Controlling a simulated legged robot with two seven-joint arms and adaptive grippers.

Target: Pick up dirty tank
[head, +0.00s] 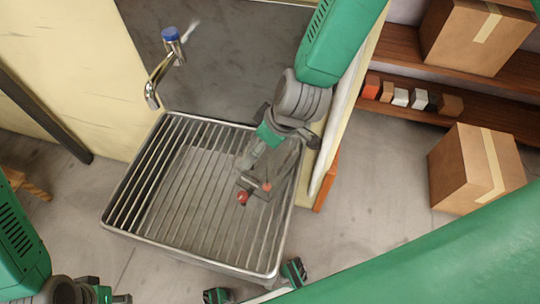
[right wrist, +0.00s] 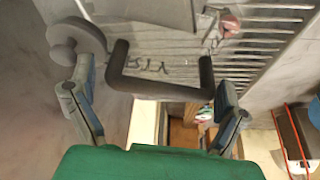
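The dirty tank (head: 273,170) is a clear, see-through container with two red knobs, at the right side of the slatted sink. My right gripper (head: 276,142) is over it, fingers spread. In the right wrist view, the tank (right wrist: 150,38) shows upside-down dark lettering, partly readable as "RTY". Its dark U-shaped handle (right wrist: 160,92) lies between the spread fingers of my right gripper (right wrist: 152,88); I see no clear grip on it.
The metal sink (head: 121,231) has a slatted bottom, bare on its left side. A blue-topped tap (head: 165,65) stands behind it. A cream panel edge (head: 343,115) is close right of my right gripper. Shelves (head: 480,102) and a cardboard box (head: 458,170) stand farther right.

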